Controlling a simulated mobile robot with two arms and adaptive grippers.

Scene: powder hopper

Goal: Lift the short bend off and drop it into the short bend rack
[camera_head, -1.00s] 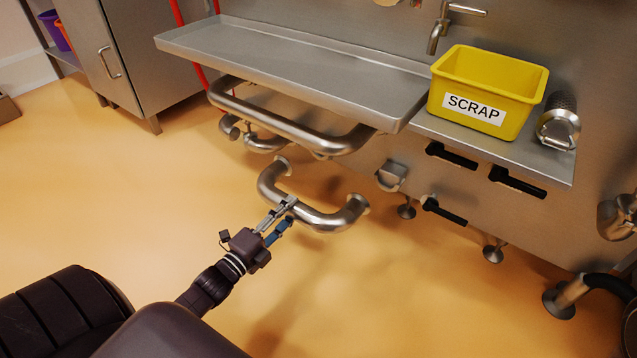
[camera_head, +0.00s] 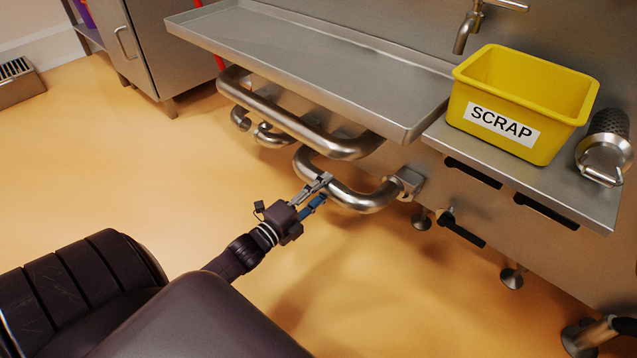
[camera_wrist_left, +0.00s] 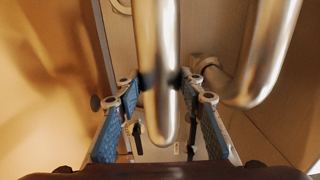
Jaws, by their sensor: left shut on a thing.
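My left gripper (camera_head: 322,188) is shut on a shiny steel U-shaped pipe, which I take to be the short bend (camera_head: 365,198). It grips the bend near its middle, below the steel tray. In the left wrist view the blue fingers (camera_wrist_left: 163,80) close from both sides on the bend (camera_wrist_left: 157,35). In the head view, the bend's right end overlaps a square steel fitting (camera_head: 408,180) on the panel; I cannot tell whether they touch. The left end lies close under another pipe. I cannot identify the short bend rack. My right gripper is out of view.
A longer steel pipe (camera_head: 295,122) runs under the tray (camera_head: 300,55), just above the held bend. Smaller pipe ends (camera_head: 268,137) sit behind it. A yellow SCRAP bin (camera_head: 518,105) and a mesh cylinder (camera_head: 606,148) stand at right.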

